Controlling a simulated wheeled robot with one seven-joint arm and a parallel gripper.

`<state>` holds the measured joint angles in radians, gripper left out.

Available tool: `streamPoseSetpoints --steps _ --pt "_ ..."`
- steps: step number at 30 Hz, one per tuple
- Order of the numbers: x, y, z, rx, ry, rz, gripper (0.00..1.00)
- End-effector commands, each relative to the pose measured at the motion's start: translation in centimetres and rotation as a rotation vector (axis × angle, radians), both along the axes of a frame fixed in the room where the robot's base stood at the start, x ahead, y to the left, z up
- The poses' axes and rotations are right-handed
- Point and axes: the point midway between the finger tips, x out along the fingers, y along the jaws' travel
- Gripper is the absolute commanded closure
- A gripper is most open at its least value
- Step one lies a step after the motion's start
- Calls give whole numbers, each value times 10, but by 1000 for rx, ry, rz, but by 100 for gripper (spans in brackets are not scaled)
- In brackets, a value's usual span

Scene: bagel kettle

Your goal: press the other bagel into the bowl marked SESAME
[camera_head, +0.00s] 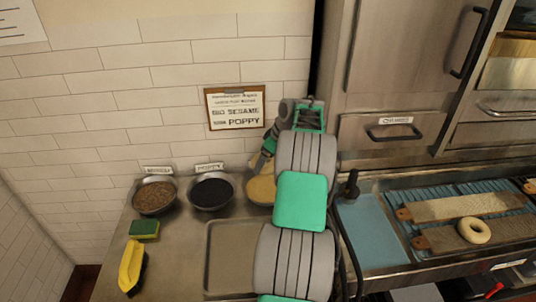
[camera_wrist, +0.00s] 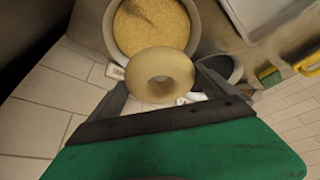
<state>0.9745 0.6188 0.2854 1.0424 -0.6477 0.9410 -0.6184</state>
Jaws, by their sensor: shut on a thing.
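In the wrist view my gripper (camera_wrist: 160,88) is shut on a pale, plain bagel (camera_wrist: 160,73), one finger on each side. The bagel overlaps the near edge of a metal bowl of tan seeds (camera_wrist: 150,25); I cannot tell whether it touches the seeds. In the head view my gripper (camera_head: 262,160) is over the same tan-seed bowl (camera_head: 260,190), which my arm partly covers; the held bagel cannot be made out there. This bowl's label is not readable. A second bagel (camera_head: 473,230) lies on a board at the right.
The dark-seed bowl (camera_head: 211,191) and brown-seed bowl (camera_head: 155,196) stand left of the tan one. A sponge (camera_head: 144,229), a yellow brush (camera_head: 132,267) and an empty tray (camera_head: 222,262) are in front. A sign (camera_head: 235,107) reading SESAME and POPPY hangs behind.

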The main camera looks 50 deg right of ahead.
Motion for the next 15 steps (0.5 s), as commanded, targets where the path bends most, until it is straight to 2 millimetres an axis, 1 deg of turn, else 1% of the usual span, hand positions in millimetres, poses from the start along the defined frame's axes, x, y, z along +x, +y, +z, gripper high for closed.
streamPoseSetpoints --steps 2,8,15 --pt "-3 -5 -3 0 -1 4 50" --pt "-3 -5 -19 0 -1 4 50" --pt "-3 -5 -51 0 -1 3 50"
